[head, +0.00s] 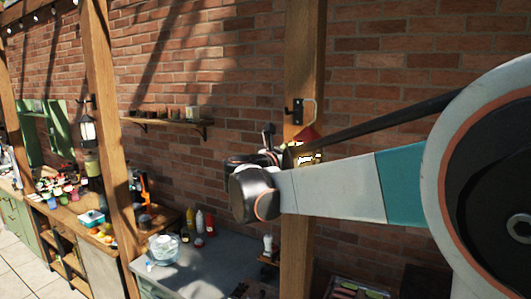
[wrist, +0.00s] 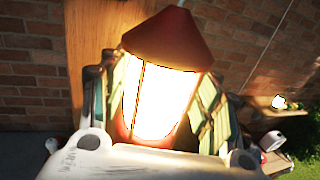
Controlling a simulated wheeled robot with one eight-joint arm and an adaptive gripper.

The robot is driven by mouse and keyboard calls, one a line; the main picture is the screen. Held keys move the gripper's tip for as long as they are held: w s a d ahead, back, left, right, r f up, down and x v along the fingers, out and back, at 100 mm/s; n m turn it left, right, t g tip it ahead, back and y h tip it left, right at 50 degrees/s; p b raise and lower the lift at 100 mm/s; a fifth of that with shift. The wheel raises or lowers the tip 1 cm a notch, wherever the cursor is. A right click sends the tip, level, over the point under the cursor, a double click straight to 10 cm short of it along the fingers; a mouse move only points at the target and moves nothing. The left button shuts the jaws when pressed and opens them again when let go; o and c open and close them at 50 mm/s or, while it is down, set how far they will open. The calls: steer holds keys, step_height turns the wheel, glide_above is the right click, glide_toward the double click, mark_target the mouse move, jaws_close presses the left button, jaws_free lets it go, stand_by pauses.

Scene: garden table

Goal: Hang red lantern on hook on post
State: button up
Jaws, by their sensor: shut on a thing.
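The red lantern has a red conical roof and a bright glowing body. It fills the middle of the wrist view (wrist: 170,38). In the head view its red roof (head: 308,133) shows just beyond my arm, in front of the wooden post (head: 304,60). My gripper (wrist: 160,110) is shut on the lantern, with a finger on each side of its body. A dark hook bracket (head: 296,112) is on the post just above the roof. A pale loop (head: 311,104) rises beside the hook; I cannot tell whether it is over the hook.
A brick wall stands behind the post. A wall shelf (head: 165,121) with small pots is to the left. Another lantern (head: 88,130) hangs on a post further left. Below are a grey counter (head: 205,262) with bottles (head: 199,220) and a glass bowl (head: 165,248).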

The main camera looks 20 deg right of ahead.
steer(key=shift+w+a+f+b, duration=0.25)
steer(key=shift+w+a+f, duration=0.1)
steer(key=shift+w+a, duration=0.3)
steer(key=shift+w+a+f+b, duration=0.2)
steer(key=shift+w+a+f, duration=0.2)
steer(key=shift+w, duration=0.35)
steer(key=shift+w+a+f+b, duration=0.3)
steer(key=shift+w+a, duration=0.25)
steer(key=shift+w, duration=0.15)
steer(key=o, duration=1.5)
